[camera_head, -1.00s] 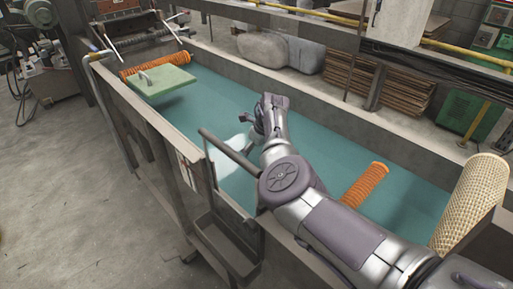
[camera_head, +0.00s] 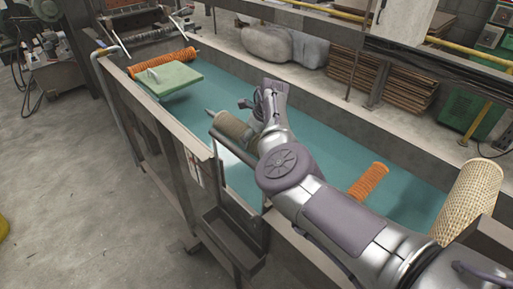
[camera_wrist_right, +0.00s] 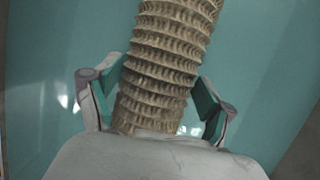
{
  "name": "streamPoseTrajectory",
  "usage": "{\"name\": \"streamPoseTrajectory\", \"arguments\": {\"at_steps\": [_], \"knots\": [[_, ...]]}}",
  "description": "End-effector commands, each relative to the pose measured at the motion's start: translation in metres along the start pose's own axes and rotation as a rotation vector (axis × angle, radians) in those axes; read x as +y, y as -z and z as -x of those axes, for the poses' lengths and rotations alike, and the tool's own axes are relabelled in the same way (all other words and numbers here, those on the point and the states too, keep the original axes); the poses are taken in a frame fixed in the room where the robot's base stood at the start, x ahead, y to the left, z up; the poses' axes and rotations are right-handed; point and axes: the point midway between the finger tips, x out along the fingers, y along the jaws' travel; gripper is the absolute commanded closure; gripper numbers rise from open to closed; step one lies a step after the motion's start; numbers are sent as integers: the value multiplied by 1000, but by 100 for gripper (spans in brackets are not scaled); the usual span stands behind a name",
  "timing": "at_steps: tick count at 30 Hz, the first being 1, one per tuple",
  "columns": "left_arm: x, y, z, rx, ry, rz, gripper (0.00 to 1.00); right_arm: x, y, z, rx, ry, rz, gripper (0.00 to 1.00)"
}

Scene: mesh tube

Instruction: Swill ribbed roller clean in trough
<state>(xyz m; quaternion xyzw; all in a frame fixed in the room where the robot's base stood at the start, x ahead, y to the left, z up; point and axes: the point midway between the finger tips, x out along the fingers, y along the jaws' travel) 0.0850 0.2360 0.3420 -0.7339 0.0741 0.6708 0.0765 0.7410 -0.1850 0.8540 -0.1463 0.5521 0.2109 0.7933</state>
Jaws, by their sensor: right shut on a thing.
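A beige ribbed roller (camera_head: 230,126) shows partly beside my right gripper (camera_head: 254,112) over the left side of the trough. In the wrist view the roller (camera_wrist_right: 165,60) runs up between the fingers of the gripper (camera_wrist_right: 155,104), which is shut on it. Its ribs look tan, and its far end is cut off by the frame top. The long trough (camera_head: 158,117) holds teal water (camera_head: 335,155). The roller shows above the water in the head view; I cannot tell whether any part touches it. My left gripper is not in view.
A green board with a handle (camera_head: 172,80) and an orange ribbed roller (camera_head: 163,62) are at the trough's far end. Another orange roller (camera_head: 368,181) is in the water beyond my arm. A tan mesh tube (camera_head: 467,200) stands at the right. Open water lies mid-trough.

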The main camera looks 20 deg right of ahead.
Motion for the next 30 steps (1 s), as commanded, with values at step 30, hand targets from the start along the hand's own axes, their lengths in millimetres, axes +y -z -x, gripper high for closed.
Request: {"name": "streamPoseTrajectory", "arguments": {"at_steps": [30], "knots": [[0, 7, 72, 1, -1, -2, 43, -3, -34, 92, -3, 6, -4, 88]]}}
